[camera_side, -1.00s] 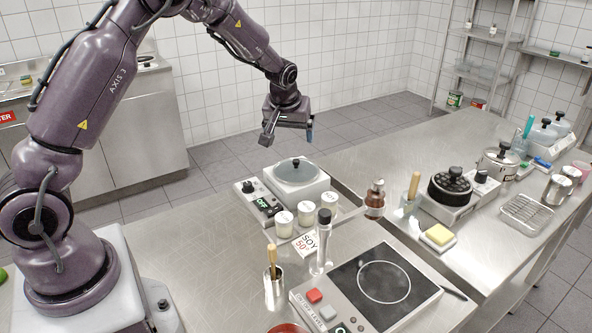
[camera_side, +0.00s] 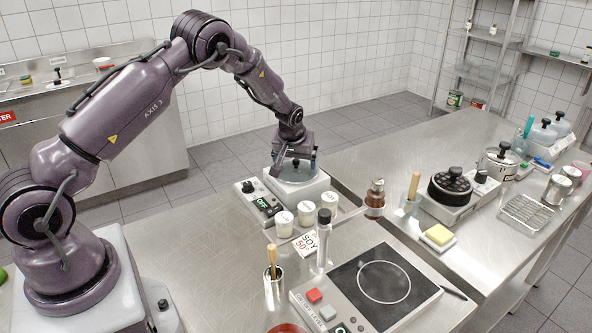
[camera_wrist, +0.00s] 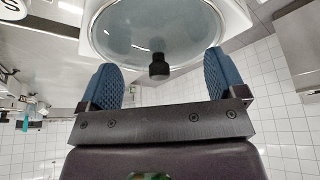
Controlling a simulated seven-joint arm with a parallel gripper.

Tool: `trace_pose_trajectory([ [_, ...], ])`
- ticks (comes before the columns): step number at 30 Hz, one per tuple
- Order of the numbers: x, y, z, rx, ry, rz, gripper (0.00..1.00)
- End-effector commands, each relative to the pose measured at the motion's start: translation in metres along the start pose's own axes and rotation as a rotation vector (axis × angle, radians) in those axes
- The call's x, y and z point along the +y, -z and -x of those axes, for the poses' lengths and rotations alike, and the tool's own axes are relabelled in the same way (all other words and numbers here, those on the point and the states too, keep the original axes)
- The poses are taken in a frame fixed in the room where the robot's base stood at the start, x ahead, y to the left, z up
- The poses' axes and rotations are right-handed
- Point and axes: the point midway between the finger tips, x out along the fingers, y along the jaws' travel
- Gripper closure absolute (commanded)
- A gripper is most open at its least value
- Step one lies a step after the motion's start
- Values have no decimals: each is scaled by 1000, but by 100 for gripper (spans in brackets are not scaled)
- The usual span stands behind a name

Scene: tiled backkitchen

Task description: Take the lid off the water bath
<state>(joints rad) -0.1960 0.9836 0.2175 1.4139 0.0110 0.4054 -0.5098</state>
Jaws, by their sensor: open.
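The water bath (camera_side: 312,196) is a white box with a control panel (camera_side: 258,203) on its left, standing near the far edge of the steel bench. A round glass lid with a metal rim (camera_wrist: 97,45) lies on it, and its dark knob (camera_wrist: 159,68) shows in the wrist view. My gripper (camera_side: 294,168) is just above the lid. In the wrist view my gripper (camera_wrist: 163,78) is open, with one blue finger on each side of the knob and a gap on both sides. In the side view the gripper hides most of the lid.
Several pale-lidded jars (camera_side: 306,213) stand in front of the bath. A brown bottle (camera_side: 375,197) is to its right. A hotplate (camera_side: 382,285) lies nearer, and a dark round-topped device (camera_side: 450,187) stands farther right. Bare steel bench (camera_side: 190,262) lies to the left.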

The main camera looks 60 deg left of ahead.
Motion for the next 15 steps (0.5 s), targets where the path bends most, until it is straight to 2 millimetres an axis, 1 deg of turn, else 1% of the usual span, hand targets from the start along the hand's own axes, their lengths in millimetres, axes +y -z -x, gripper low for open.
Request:
trace_pose_trajectory([
  [3, 0, 0, 0, 0, 0, 0, 10],
  [4, 0, 0, 0, 0, 0, 0, 15],
  [5, 0, 0, 0, 0, 0, 0, 22],
  [6, 0, 0, 0, 0, 0, 0, 31],
  [8, 0, 0, 0, -1, 0, 0, 45],
  [9, 0, 0, 0, -1, 0, 0, 54],
  [11, 0, -1, 0, -1, 0, 0, 68],
  [12, 0, -1, 0, -2, 0, 0, 77],
  [14, 0, -1, 0, -2, 0, -1, 91],
  [15, 0, -1, 0, -3, 0, -1, 100],
])
